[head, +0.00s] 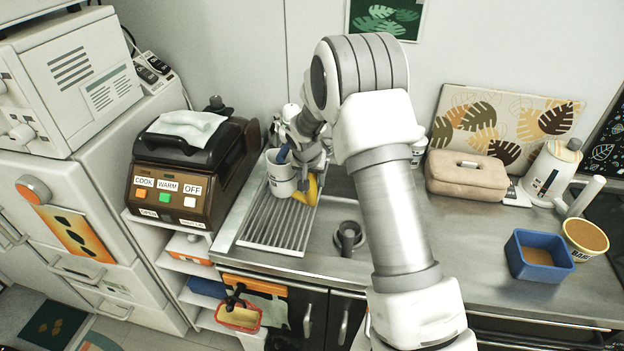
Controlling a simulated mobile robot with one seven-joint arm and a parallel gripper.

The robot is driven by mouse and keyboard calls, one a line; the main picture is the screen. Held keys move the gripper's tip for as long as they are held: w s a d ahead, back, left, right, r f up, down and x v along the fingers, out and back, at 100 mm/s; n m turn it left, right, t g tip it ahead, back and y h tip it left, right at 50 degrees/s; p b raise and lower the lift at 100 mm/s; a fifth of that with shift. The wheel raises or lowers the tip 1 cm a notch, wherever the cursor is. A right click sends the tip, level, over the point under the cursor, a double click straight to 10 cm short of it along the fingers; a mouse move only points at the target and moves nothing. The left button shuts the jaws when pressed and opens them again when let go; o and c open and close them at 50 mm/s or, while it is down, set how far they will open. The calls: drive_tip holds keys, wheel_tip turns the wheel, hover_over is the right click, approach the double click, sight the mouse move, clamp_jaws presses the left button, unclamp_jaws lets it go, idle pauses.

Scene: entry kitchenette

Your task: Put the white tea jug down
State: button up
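A white jug-like vessel (281,180) with small dark marks on its side is at the ribbed drainboard, left of the sink. Something blue shows at its rim. My gripper (301,165) is at the vessel's right side, very close to it. A curved yellow piece (306,191) shows just below the gripper; I cannot tell what it belongs to. The fingers are small and partly hidden, so their grip is unclear. I cannot tell whether the vessel's base touches the drainboard. Another white jug (551,172) with a dark lid knob stands at the right of the counter.
The drainboard (272,226) has bare ribs in front of the vessel. A brown cooker (186,160) stands close on the left. A beige case (467,177), a blue box (539,256) and a tan-topped tub (584,238) occupy the right counter. The counter's middle front is clear.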

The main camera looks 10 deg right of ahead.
drive_tip(key=shift+o, duration=0.8)
drive_tip(key=shift+r, duration=0.15)
